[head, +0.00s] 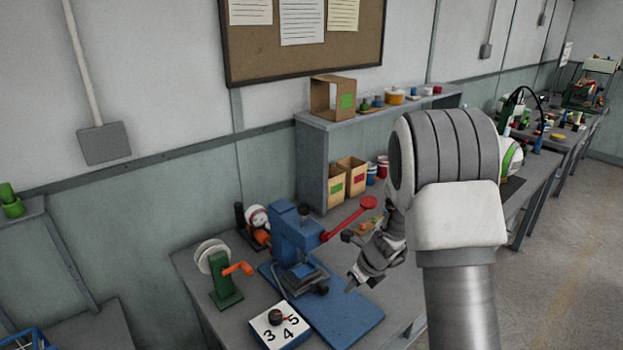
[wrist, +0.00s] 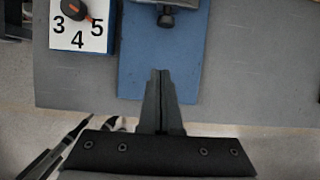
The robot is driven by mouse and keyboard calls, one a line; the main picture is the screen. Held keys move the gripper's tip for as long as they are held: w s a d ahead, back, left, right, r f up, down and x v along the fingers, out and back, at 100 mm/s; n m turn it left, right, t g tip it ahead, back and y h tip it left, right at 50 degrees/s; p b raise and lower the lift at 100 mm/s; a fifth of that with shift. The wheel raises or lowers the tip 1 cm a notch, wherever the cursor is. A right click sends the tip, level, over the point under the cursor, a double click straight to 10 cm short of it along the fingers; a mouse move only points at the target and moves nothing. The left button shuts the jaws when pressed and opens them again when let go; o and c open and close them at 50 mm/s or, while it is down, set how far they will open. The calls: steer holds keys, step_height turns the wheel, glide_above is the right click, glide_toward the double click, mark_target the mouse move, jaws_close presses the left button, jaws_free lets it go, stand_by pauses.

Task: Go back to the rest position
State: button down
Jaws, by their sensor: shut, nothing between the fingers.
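My gripper (wrist: 160,75) is shut and empty in the wrist view, its fingertips together over the blue base plate (wrist: 189,60). In the head view my gripper (head: 352,285) hangs to the right of the blue press (head: 293,238), apart from it as far as I can see. The press has a red-knobbed lever (head: 345,220) that slants up to the right. My arm hides part of the bench and shelf behind it.
A white dial box (head: 281,328) with black numbers stands left of the base plate. A green stand with a reel (head: 221,275) and orange crank is further left. A grey shelf (head: 312,160) with cardboard boxes stands behind. Open floor (head: 560,250) lies to the right.

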steer(key=s+a+r+n, duration=0.2)
steer(key=s+r+n, duration=0.45)
steer(key=r, duration=0.35)
steer(key=s+a+r+n, duration=0.2)
steer(key=s+r+n, duration=0.3)
steer(key=r+n, duration=0.4)
steer(key=s+d+r+n+t+h, duration=0.1)
steer(key=s+d+r+n, duration=0.1)
steer(key=s+r+n, duration=0.2)
steer(key=s+d+r+n+t+h, duration=0.1)
steer(key=s+d+r+n, duration=0.1)
steer(key=s+n, duration=0.7)
steer(key=s+r, duration=0.1)
steer(key=s, duration=0.3)
steer(key=shift+s+d+r+h, duration=0.2)
steer(key=shift+d+r+h, duration=0.1)
steer(key=shift+r+h, duration=0.1)
